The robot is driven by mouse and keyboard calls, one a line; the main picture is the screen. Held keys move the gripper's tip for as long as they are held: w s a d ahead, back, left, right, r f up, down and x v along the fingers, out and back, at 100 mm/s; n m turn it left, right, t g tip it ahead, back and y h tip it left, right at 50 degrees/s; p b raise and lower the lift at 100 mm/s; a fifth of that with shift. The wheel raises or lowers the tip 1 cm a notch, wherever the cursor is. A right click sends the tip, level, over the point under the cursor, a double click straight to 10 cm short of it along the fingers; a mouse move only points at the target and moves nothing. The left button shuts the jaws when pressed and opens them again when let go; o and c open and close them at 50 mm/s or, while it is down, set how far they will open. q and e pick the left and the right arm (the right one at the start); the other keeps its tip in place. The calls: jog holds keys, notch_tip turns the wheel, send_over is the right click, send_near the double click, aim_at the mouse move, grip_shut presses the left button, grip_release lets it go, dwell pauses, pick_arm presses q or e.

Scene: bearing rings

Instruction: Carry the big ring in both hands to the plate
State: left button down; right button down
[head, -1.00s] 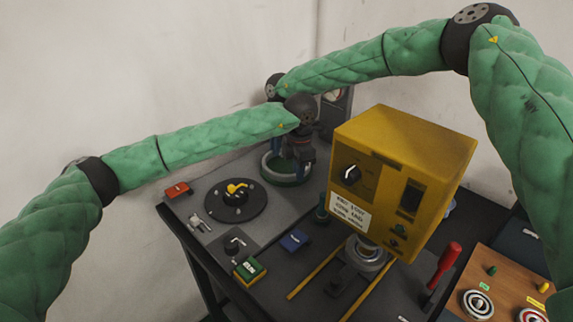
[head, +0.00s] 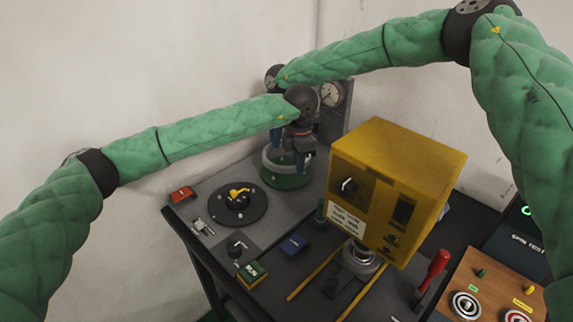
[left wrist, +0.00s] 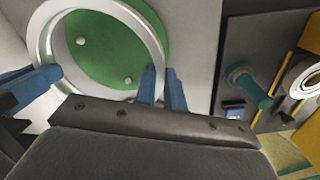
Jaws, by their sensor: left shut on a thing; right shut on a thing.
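The big ring (head: 266,158) is a pale grey metal ring, held level just above a round green base (head: 290,180). In the left wrist view the ring (left wrist: 41,35) surrounds the view of the green disc (left wrist: 115,50) with its pegs. My left gripper (head: 303,160) is shut on the ring's wall; its blue fingers (left wrist: 164,82) show in the left wrist view. My right gripper (head: 276,140) is mostly hidden behind the left one; its blue fingers (left wrist: 32,85) are shut on the opposite wall. A dark round plate (head: 238,218) with a yellow handle lies to the left.
A yellow box (head: 400,160) with a knob stands right of the ring. A dial gauge (head: 331,93) is behind. A red lever (head: 436,265) stands at right.

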pick_arm(q)
jog(key=shift+r, duration=0.35)
pick_arm(e)
jog(key=shift+r, duration=0.3)
